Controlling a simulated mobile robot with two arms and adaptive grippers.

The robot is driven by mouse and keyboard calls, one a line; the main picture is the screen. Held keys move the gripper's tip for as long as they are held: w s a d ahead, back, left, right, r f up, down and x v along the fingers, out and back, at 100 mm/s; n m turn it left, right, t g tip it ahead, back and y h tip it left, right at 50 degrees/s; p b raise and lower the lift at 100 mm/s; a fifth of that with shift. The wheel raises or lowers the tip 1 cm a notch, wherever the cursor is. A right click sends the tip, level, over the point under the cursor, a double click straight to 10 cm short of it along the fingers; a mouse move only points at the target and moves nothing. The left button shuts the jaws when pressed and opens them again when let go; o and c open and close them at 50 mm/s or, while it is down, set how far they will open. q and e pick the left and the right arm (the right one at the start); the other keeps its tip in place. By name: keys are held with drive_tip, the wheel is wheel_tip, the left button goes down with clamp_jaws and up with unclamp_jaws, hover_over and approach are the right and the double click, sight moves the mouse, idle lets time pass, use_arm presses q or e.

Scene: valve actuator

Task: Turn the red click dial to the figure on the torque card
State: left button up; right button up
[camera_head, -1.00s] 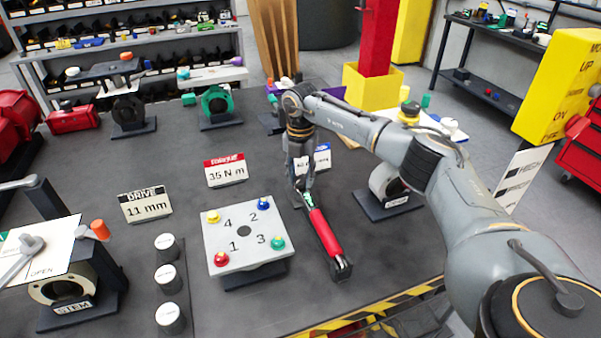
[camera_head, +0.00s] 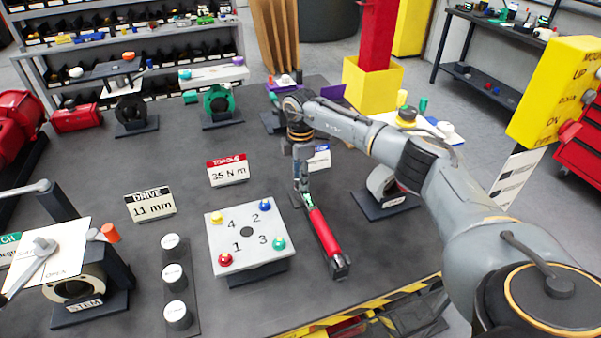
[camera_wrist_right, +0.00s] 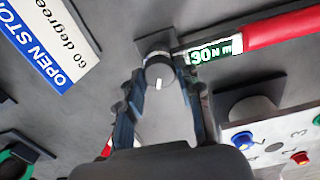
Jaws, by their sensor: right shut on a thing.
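The torque wrench (camera_head: 323,232) has a red handle and lies on the dark bench, right of the numbered plate. At its far end is a round grey dial (camera_wrist_right: 158,66) with a white mark, which shows grey rather than red. A green window (camera_wrist_right: 213,52) beside the dial reads 30 N m. My right gripper (camera_wrist_right: 160,82) is shut on the dial, one finger on each side. In the head view my right gripper (camera_head: 303,186) comes down over the wrench's far end and hides the dial. The torque card (camera_head: 227,171) reads 35 N m. My left gripper is not in view.
The numbered plate (camera_head: 222,245) with coloured knobs stands close left of the wrench. A drive card (camera_head: 149,205) reads 11 mm. A blue-edged card (camera_wrist_right: 45,45) stands near my right gripper. Several white-topped cylinders (camera_head: 173,277) stand front left. Striped edging (camera_head: 380,300) marks the bench front.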

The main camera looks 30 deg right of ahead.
drive_tip(key=m+p, duration=0.2)
drive_tip(key=m, duration=0.2)
drive_tip(key=shift+r, duration=0.15)
drive_tip(key=shift+m+p, duration=0.6)
drive_tip(key=shift+m, duration=0.8)
drive_tip(key=o, duration=1.1)
drive_tip(key=shift+o, duration=0.2)
wheel_tip(320, 180, up, 12)
